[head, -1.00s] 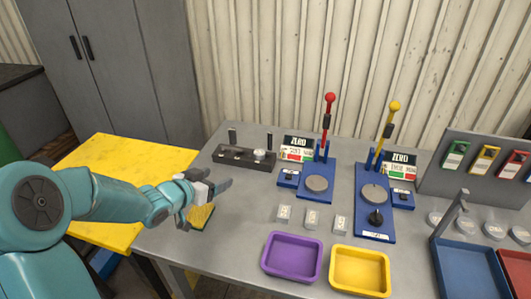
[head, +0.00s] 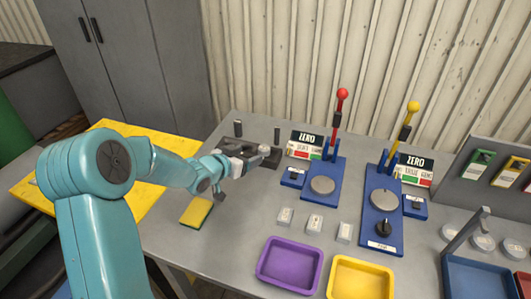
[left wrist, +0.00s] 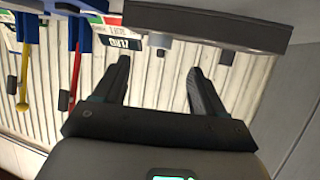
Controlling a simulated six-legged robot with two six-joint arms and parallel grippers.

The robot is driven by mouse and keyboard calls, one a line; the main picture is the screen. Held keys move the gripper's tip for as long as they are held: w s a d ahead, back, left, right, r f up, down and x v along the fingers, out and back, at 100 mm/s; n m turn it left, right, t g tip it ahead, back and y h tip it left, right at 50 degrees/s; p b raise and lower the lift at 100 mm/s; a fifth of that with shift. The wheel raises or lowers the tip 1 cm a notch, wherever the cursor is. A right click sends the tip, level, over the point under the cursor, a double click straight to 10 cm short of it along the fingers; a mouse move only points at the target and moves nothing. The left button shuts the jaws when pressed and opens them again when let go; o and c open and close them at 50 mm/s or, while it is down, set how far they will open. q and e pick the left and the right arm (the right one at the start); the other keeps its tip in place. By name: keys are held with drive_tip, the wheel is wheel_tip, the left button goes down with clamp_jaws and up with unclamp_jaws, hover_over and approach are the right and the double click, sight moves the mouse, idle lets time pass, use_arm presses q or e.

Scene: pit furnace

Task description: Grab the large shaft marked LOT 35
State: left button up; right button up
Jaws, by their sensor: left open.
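No shaft with a readable LOT 35 mark shows in either view. My left gripper (head: 262,160) is at the front of a dark rack (head: 229,146) at the back left of the table, partly covering it. The rack has two dark upright posts (head: 238,128) and a small silver round part (head: 264,149) on top. In the left wrist view my left gripper (left wrist: 158,75) is open, with nothing between its fingers. A dark grey body (left wrist: 205,22), likely the rack, fills the top there, with small pegs beside it. My right gripper is not in view.
Blue lever presses (head: 322,195) stand right of the rack. Three small labelled blocks (head: 314,224), too small to read, lie ahead of a purple tray (head: 290,283) and a yellow tray (head: 333,286). A sponge (head: 196,212) lies near the left edge.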

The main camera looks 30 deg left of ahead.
sight(262, 149)
use_arm(q)
drive_tip(key=p+x, duration=0.1)
drive_tip(key=x, duration=0.6)
drive_tip(key=shift+w+f, duration=0.1)
drive_tip(key=shift+w, duration=0.2)
clamp_jaws()
